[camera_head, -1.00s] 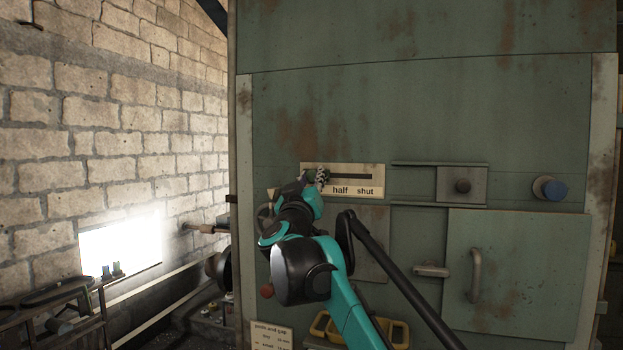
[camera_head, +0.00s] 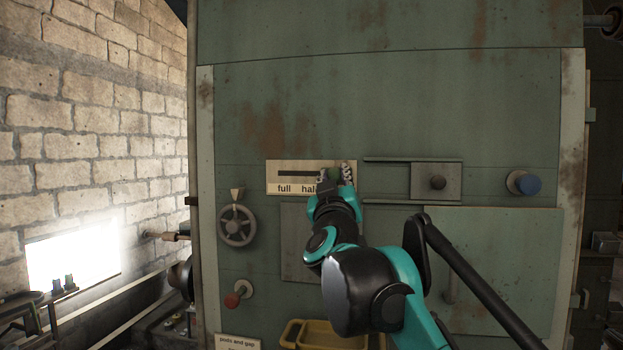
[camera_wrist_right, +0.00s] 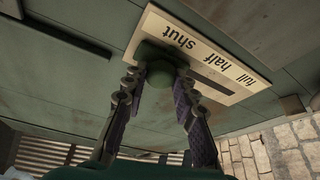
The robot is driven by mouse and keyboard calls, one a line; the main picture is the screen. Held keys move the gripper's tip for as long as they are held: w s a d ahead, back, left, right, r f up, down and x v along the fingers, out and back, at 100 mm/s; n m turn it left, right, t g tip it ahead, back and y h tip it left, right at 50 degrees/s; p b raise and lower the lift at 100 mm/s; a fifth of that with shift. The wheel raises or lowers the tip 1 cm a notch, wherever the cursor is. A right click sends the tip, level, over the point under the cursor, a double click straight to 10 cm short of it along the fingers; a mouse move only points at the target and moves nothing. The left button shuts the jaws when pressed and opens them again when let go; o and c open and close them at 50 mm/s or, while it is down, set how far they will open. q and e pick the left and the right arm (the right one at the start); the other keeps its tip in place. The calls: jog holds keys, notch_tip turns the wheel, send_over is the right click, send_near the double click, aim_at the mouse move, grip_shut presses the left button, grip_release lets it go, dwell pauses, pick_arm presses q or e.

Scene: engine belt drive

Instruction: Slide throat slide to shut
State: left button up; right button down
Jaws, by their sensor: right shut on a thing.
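The label plate (camera_head: 271,173) of the throat slide is fixed to the green machine front, with a dark slot and the words "full" and "half" showing in the head view. My right gripper (camera_head: 335,176) covers the right end of the plate. In the right wrist view, the plate (camera_wrist_right: 215,65) appears upside down with "full", "half" and "shut" readable. There my right gripper (camera_wrist_right: 158,80) is shut around a rounded green knob (camera_wrist_right: 160,74), which sits at the "shut" end of the slot. My left gripper is not in view.
A handwheel (camera_head: 237,225) and red knob (camera_head: 232,300) are at lower left. A yellow bin (camera_head: 300,335) stands below.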

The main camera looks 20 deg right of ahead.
jog(key=shift+a, duration=0.1)
jog(key=c, duration=1.2)
grip_release()
jog(key=shift+s+d, duration=0.1)
jog(key=shift+d, duration=0.2)
jog(key=shift+v, duration=6.05)
